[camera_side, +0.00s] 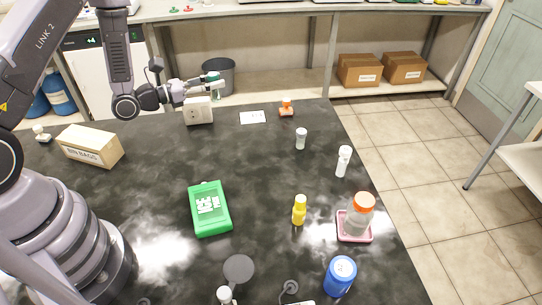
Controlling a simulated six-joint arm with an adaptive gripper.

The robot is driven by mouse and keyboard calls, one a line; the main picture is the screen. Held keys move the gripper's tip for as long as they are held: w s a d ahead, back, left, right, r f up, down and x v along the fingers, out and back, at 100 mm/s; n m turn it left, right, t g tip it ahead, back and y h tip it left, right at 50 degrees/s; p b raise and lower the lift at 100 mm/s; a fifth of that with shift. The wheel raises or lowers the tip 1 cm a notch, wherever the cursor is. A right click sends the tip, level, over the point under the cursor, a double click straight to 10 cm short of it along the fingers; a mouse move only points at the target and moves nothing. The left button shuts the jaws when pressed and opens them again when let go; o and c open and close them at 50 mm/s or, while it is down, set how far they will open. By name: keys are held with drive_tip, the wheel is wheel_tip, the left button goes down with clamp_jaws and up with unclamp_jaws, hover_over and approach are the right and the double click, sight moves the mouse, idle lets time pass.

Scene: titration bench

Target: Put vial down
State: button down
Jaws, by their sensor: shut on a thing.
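My gripper (207,85) is at the upper left of the side view, pointing right. It is shut on a small vial (215,91) with a dark green cap and a clear, pale body. The vial looks upright and is held in the air over the far part of the dark bench (265,165). The fingers hide part of it. From this angle I cannot tell its exact height above the bench.
A white socket box (198,110) stands just below my gripper, with a white card (252,117) and an orange-topped item (286,106) to its right. A green tray (210,209), yellow bottle (299,210) and orange-lidded jar (360,213) stand nearer. Free bench lies between.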

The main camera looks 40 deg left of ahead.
drive_tip(key=a+f+m+g+h, duration=0.3)
drive_tip(key=a, duration=0.8)
drive_tip(key=s+a+f+m+g+h, duration=0.3)
drive_tip(key=s+a+f+g+h, duration=0.15)
drive_tip(key=a+f, duration=0.5)
drive_tip(key=shift+t+y, duration=0.45)
drive_tip(key=shift+a+f, duration=0.25)
drive_tip(key=shift+f, duration=0.9)
drive_tip(key=shift+a+f, duration=0.2)
drive_tip(key=shift+f, duration=0.9)
drive_tip(key=shift+f, duration=0.6)
drive_tip(key=c, duration=0.8)
unclamp_jaws()
